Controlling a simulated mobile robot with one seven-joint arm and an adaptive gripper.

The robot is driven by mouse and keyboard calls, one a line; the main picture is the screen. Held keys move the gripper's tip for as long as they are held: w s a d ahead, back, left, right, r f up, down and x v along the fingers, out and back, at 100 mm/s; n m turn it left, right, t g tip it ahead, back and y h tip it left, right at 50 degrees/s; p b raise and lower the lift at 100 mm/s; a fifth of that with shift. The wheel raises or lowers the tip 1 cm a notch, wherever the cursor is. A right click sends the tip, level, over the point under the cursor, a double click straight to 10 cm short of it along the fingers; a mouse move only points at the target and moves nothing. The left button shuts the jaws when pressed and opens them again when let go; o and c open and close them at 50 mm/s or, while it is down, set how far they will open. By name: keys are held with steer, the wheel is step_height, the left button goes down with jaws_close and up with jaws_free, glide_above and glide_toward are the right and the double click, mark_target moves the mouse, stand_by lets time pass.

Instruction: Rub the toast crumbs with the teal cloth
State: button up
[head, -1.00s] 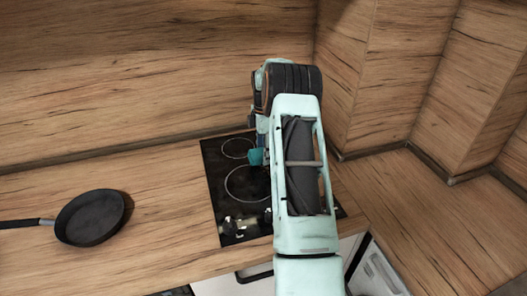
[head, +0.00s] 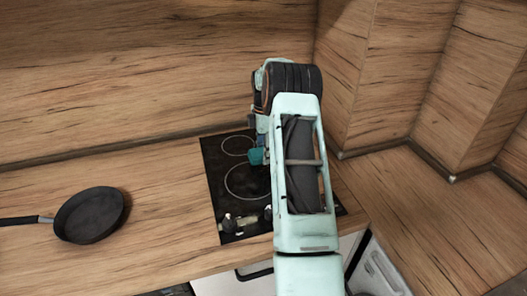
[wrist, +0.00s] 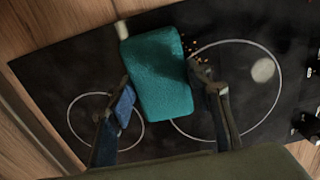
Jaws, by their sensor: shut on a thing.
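The teal cloth (wrist: 160,78) is a thick rounded block in the wrist view, between the fingers of my gripper (wrist: 166,98). My gripper is shut on it, over the black hob. In the head view only a small part of the teal cloth (head: 256,156) shows beside my arm, which hides most of the gripper. The toast crumbs (wrist: 196,55) are small orange-brown bits on the hob, just beside the cloth's right edge in the wrist view. Some may be hidden under the cloth. I cannot make out the crumbs in the head view.
The black hob (head: 230,190) has ringed burners and knobs (head: 228,222) near its front edge. A black frying pan (head: 90,215) lies on the wooden counter to the left, its handle pointing left. Wooden walls stand behind and to the right. The counter between pan and hob is clear.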

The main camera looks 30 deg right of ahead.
mark_target(266, 167)
steer(key=shift+f, duration=0.5)
